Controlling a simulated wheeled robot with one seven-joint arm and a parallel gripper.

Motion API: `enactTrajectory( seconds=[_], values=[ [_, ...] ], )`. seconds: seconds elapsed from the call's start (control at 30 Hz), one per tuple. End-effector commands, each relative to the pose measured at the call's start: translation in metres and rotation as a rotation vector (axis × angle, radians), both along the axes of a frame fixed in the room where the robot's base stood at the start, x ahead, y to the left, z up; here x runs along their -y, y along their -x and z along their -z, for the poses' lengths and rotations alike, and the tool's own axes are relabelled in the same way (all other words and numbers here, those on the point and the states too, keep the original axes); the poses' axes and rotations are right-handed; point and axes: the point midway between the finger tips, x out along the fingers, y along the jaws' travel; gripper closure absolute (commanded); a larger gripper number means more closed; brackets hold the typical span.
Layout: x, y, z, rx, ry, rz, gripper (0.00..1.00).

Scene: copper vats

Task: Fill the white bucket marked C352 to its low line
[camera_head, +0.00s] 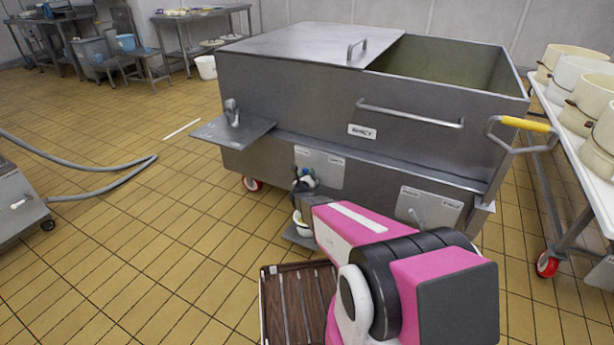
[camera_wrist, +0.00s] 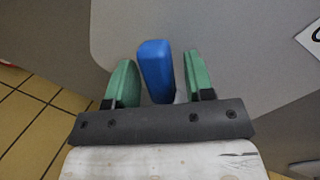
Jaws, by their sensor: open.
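A blue lever handle (camera_wrist: 155,70) stands between the two green fingers of my gripper (camera_wrist: 160,78) in the wrist view. In the head view my gripper (camera_head: 305,183) is at the front of the steel vat (camera_head: 290,95), by the left plate (camera_head: 332,170), and the tap there is mostly hidden. A white bucket (camera_head: 299,218) stands low below it, partly covered by my arm. Its C352 mark, its low line and the level inside cannot be seen.
A second white bucket (camera_head: 206,67) stands at the back left. A grey hose (camera_head: 100,190) lies on the left floor. A table (camera_head: 580,150) with cream-coloured tubs is at the right. The left floor is mostly clear.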

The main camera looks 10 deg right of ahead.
Motion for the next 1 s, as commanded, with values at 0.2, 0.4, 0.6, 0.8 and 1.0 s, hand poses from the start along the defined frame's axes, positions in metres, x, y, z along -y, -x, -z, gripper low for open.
enactTrajectory(
  seconds=[0.2, 0.4, 0.6, 0.8, 1.0],
  values=[
    [0.0, 0.0, 0.0, 0.0, 0.0, 0.0, 0.52],
    [0.0, 0.0, 0.0, 0.0, 0.0, 0.0, 1.0],
    [0.002, 0.001, -0.001, 0.016, -0.022, 0.0, 1.0],
    [0.008, 0.006, -0.006, 0.097, -0.134, 0.0, 1.0],
    [0.014, 0.01, -0.009, 0.164, -0.224, 0.0, 1.0]
  ],
)
